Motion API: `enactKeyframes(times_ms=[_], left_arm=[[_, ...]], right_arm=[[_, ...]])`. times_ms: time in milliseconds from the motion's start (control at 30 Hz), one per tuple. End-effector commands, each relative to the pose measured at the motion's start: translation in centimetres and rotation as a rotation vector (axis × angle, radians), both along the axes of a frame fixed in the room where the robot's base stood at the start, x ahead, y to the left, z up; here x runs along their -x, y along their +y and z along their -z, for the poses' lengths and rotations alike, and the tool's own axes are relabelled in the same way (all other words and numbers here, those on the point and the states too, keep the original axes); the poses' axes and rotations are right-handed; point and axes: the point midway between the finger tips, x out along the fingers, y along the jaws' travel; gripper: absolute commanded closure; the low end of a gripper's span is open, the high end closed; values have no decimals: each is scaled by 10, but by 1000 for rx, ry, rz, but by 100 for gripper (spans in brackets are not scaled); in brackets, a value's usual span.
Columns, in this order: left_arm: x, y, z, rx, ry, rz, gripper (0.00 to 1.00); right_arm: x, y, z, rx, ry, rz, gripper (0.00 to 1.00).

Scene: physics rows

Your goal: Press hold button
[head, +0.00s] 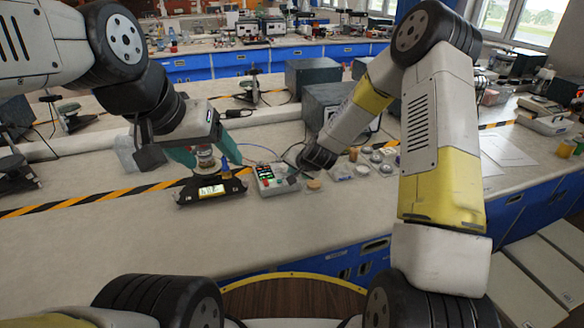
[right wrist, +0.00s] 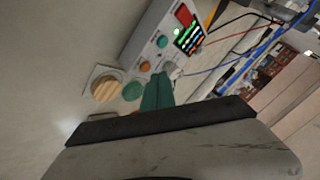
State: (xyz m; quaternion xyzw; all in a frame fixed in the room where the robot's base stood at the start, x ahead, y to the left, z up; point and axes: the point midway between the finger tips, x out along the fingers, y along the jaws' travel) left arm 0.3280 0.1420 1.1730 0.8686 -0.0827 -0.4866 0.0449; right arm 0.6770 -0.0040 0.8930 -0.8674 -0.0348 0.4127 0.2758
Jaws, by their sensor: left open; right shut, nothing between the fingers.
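A pale control box (head: 272,180) with a lit screen stands on the bench in the middle of the head view. In the right wrist view the box (right wrist: 150,40) shows a dark screen (right wrist: 189,37) with coloured text, a grey button (right wrist: 162,41) and an orange button (right wrist: 145,66). Labels are too small to read, so I cannot tell which is hold. My right gripper (right wrist: 160,77) is shut and empty, its green fingertips close by the box's edge; contact is unclear. My left gripper (head: 207,158) is open, with its green fingers on either side of a small cylindrical object (head: 206,160).
A black device (head: 211,190) with a yellow-lit display stands under the left gripper. A wooden disc (head: 313,184) and several small round items lie right of the box. Cables run behind it. A dark grey case (head: 335,108) stands behind. The front bench is clear.

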Motion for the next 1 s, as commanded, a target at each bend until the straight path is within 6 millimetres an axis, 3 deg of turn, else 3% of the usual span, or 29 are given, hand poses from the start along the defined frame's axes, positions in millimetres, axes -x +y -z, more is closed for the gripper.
enactKeyframes(times_ms=[1000], left_arm=[[0,0,0,0,0,0,30]], right_arm=[[0,0,9,0,0,0,100]])
